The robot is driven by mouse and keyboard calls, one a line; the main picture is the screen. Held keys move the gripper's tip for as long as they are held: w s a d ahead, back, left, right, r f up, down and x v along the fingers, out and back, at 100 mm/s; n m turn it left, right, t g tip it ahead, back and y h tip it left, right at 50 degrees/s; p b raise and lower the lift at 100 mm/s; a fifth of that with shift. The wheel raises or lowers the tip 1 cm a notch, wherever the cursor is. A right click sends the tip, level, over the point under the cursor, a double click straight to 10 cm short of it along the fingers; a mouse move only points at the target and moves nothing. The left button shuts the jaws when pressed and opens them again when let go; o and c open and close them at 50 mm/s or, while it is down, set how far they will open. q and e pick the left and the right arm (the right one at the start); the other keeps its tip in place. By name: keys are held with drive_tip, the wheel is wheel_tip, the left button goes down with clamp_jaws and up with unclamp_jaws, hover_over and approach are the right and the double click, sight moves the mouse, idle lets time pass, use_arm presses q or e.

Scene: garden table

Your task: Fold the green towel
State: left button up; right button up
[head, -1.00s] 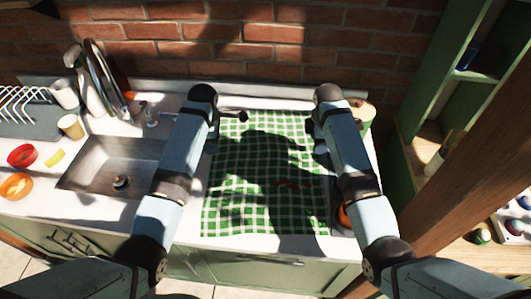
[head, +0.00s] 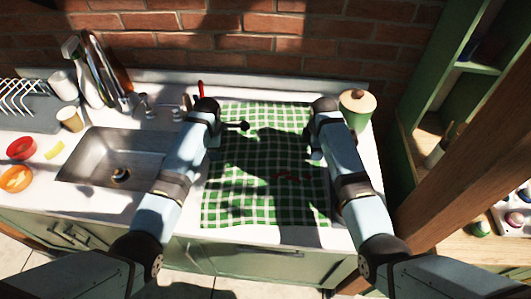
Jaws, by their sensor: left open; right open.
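The green and white checked towel (head: 262,205) lies spread out flat on the white counter, right of the sink. Dark shadows of my arms fall across it, and a small dark red patch shows near its middle. My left gripper (head: 229,141) is open at the towel's far left side, partly hidden by its own arm. My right gripper (head: 313,141) is open at the far right side, mostly hidden behind its wrist. Both are empty. Whether either touches the cloth cannot be told. My forearms cover parts of the towel's side edges.
A metal sink (head: 105,150) with a tap lies to the left. A lidded green canister (head: 357,108) stands just beyond my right wrist. Red (head: 21,148) and orange (head: 15,179) bowls and a cup (head: 69,119) are farther left. A brick wall closes off the back.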

use_arm(q)
clamp_jaws()
use_arm(e)
clamp_jaws()
drive_tip(key=shift+f, duration=0.1)
use_arm(q)
drive_tip(key=shift+r, duration=0.15)
